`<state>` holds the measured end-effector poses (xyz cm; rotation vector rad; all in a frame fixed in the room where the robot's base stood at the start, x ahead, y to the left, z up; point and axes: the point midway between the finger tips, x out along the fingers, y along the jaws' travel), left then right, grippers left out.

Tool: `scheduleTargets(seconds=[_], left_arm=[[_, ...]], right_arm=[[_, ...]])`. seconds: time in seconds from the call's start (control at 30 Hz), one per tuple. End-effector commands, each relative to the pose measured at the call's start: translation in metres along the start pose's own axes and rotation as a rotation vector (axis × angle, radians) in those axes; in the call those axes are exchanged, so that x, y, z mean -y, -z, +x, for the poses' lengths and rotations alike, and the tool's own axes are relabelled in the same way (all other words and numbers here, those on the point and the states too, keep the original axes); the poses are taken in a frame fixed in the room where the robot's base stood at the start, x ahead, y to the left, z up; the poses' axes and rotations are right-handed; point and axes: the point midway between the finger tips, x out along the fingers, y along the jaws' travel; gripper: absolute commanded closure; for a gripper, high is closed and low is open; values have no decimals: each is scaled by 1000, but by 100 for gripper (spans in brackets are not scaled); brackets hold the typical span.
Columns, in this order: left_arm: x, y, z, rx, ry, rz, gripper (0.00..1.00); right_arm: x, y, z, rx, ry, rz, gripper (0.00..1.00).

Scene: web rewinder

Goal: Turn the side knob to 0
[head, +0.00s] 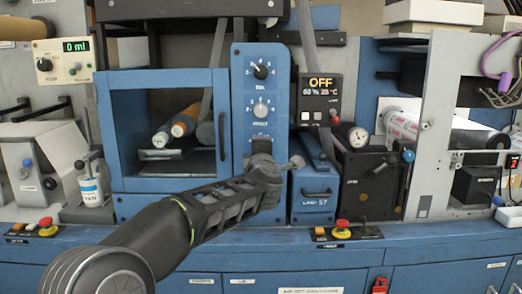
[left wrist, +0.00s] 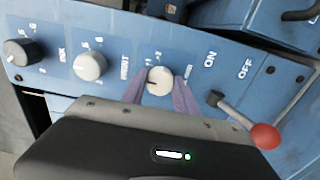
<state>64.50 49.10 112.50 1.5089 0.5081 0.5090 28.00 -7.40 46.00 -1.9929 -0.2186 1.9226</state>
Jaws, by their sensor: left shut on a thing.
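The blue control panel (head: 240,90) carries a column of knobs. In the left wrist view a dark knob (left wrist: 20,52), a white knob (left wrist: 89,66) and a second white knob (left wrist: 160,80) sit in a row. My left gripper (left wrist: 160,92) has its two purple fingers on either side of that last white knob and is shut on it. The knob's label is partly covered by a finger, and I cannot read its setting. In the head view my left gripper (head: 262,148) reaches the lower panel and hides this knob. My right gripper is not in view.
A lever with a red ball (left wrist: 265,136) stands close to the right of the gripper, near ON and OFF labels. An open blue cabinet (head: 118,110) holding rollers is left of the panel. A display reading OFF (head: 320,85) is to its right.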

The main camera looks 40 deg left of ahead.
Motion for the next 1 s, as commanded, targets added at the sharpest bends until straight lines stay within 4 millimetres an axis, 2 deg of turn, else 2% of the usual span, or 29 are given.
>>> scheduleTargets(seconds=[0.1, 0.13, 0.4, 0.73, 0.87, 1.0], left_arm=[[1, 0, 0, -1, 2, 1, 100], [1, 0, 0, -1, 2, 1, 64], [1, 0, 0, 0, 1, 2, 43], [0, 0, -4, 1, 0, 2, 43], [0, 0, -18, 1, -1, 1, 43], [0, 0, -41, 1, -1, 1, 43]], right_arm=[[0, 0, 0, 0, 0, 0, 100], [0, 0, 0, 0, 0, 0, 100], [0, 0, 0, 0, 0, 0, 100], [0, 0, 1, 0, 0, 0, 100], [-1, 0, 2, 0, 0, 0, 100], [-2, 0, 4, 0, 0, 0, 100]])
